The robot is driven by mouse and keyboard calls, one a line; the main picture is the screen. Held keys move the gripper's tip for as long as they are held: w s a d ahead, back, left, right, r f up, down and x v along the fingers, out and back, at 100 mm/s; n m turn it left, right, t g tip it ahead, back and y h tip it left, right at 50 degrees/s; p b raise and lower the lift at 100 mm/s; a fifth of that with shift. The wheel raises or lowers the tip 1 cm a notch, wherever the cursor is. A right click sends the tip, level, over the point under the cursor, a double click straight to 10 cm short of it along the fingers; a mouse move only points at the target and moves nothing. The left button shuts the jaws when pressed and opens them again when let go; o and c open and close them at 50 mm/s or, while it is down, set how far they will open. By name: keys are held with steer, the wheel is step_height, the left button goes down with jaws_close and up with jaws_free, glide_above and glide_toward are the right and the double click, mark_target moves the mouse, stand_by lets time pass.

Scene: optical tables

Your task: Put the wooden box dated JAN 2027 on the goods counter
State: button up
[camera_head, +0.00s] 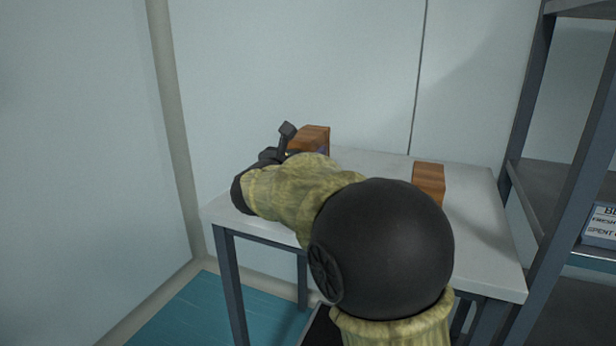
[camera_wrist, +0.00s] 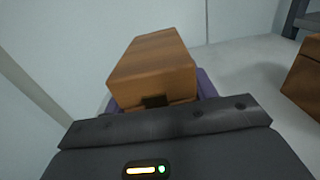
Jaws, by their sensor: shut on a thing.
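A wooden box (camera_head: 314,136) is at the back left of a white-topped table (camera_head: 480,240), partly hidden behind my arm in the head view. In the wrist view the same box (camera_wrist: 152,68) sits between the purple fingers of my gripper (camera_wrist: 156,98), which is shut on it. A small dark patch shows on the box's near face. I cannot tell whether the box rests on the table or is just above it. A second wooden box (camera_head: 429,181) stands on the table to the right; its edge shows in the wrist view (camera_wrist: 304,78). No date is readable on either box.
Pale walls close in behind and left. A teal floor patch (camera_head: 205,315) lies at front left. Tabletop between the boxes is clear.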

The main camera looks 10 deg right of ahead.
steer(key=shift+r, duration=0.15)
step_height(320, 180, down, 5)
steer(key=shift+f+b, duration=0.1)
steer(key=shift+b, duration=0.9)
steer(key=o, duration=1.3)
steer(key=shift+s, duration=0.1)
steer(key=p+v, duration=0.1)
steer(key=v, duration=1.1)
